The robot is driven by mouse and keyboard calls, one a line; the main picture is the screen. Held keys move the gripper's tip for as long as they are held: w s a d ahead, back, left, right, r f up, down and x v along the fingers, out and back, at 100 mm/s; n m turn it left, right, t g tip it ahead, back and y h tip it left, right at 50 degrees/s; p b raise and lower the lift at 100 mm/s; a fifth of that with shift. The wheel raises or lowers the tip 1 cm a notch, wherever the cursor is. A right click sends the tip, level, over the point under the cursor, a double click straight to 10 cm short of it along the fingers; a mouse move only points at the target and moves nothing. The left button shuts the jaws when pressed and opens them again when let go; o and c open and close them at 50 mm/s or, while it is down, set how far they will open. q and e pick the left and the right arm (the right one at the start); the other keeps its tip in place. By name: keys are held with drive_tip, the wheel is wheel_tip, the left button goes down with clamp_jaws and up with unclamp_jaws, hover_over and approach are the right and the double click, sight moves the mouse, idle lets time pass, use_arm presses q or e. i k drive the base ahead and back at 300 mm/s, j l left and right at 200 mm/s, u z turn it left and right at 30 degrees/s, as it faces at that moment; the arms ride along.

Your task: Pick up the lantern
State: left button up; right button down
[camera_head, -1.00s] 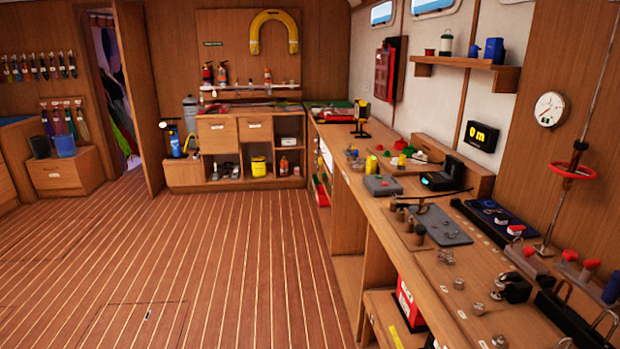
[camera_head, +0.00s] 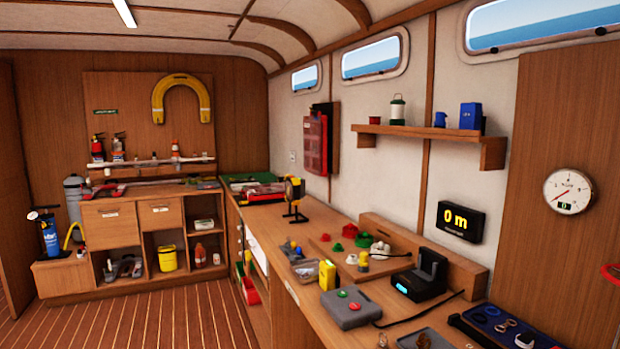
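A small lantern (camera_head: 398,111) with a pale body and dark green top and base stands upright on the wooden wall shelf (camera_head: 420,132) at the upper right. Nothing covers it in this view. A small dark red item (camera_head: 376,120) is just to its left, and a blue item (camera_head: 440,119) stands apart to its right. Neither of my grippers shows in the head view.
Below the shelf runs a long workbench (camera_head: 300,238) with a black and yellow lamp (camera_head: 294,197), a grey box (camera_head: 351,308) and a black charger-like device (camera_head: 420,280). A depth display (camera_head: 461,217) hangs on the wall. Open floor (camera_head: 165,318) lies at the left.

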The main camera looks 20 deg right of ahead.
sight(397, 106)
drive_tip(key=i+j, duration=0.1)
drive_tip(key=i, duration=2.8)
drive_tip(key=i+z, duration=0.1)
drive_tip(key=z, duration=0.4)
drive_tip(key=i+z, duration=0.1)
drive_tip(key=z, duration=0.4)
drive_tip(key=i+z, duration=0.1)
drive_tip(key=z, duration=0.35)
